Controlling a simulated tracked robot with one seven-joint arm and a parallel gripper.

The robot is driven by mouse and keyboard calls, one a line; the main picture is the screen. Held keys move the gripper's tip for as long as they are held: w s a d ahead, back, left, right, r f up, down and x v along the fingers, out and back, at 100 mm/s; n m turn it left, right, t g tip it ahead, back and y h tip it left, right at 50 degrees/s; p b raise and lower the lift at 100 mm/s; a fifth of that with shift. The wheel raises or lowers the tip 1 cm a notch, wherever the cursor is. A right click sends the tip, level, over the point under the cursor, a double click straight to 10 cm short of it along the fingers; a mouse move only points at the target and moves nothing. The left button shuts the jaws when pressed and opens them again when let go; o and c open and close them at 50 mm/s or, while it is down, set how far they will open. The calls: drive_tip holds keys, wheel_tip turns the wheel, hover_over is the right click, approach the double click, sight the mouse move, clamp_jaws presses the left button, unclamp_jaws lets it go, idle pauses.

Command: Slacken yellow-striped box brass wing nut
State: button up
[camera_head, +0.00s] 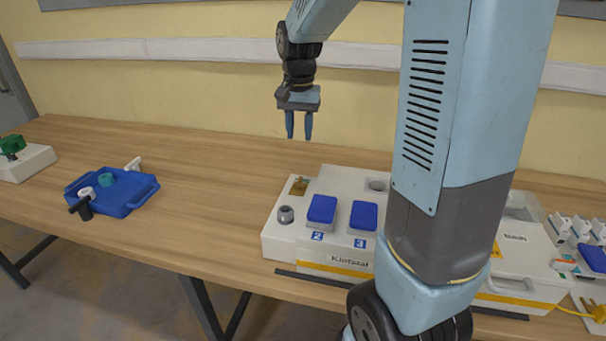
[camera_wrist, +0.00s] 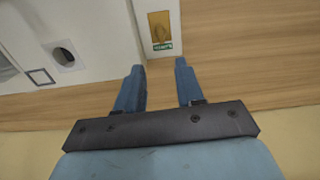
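A white box (camera_head: 340,247) with a yellow stripe low on its front and the lettering "Klotszal" stands on the wooden table. A small brass-coloured piece (camera_head: 300,186) is on its top at the back left corner. In the wrist view the brass piece (camera_wrist: 160,27) sits in a recess above a green label; whether it is a wing nut is too blurred to tell. My gripper (camera_head: 299,138) is open and empty, raised above the table near the back of the box. In the wrist view its fingertips (camera_wrist: 158,66) point toward the brass piece, apart from it.
The box top carries a grey knob (camera_head: 286,214) and blue covers (camera_head: 321,209). A second white box (camera_head: 524,250), also yellow-striped, stands right, partly hidden by my arm. A blue tray (camera_head: 140,202) with small parts lies left. Table between tray and box is clear.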

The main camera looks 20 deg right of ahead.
sight(299, 178)
wheel_tip(299, 178, down, 14)
drive_tip(key=shift+w, duration=0.1)
idle(0.5)
drive_tip(key=shift+c, duration=0.2)
